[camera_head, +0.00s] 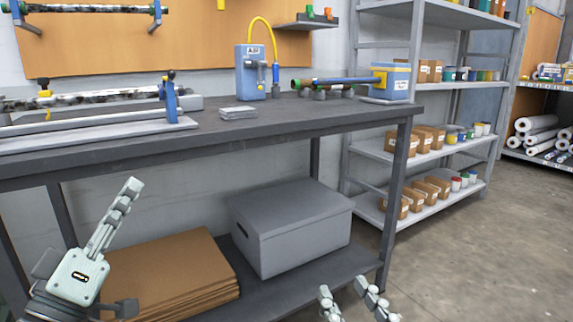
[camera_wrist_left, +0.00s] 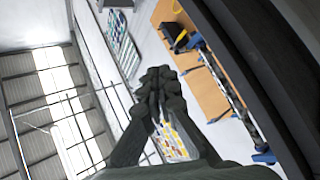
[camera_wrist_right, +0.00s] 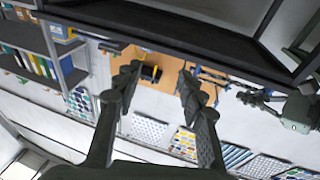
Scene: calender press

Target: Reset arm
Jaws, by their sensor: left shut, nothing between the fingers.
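My left gripper (camera_head: 133,187) is at the left in the head view, in front of the workbench and below its top, pointing upward. Its fingers are together with nothing between them, and they also meet in the left wrist view (camera_wrist_left: 158,75). My right gripper (camera_head: 345,292) shows at the bottom edge of the head view, with its two fingers apart. In the right wrist view (camera_wrist_right: 158,78) its fingers stand apart with nothing between them. Most of my right arm is out of the head view.
The dark workbench (camera_head: 280,128) carries a long roller device (camera_head: 90,132), a blue box with a yellow hose (camera_head: 250,72) and a horizontal tool (camera_head: 335,84). Its lower shelf holds a grey box (camera_head: 292,225) and cardboard (camera_head: 170,270). Shelving (camera_head: 375,151) stands right; the floor there is clear.

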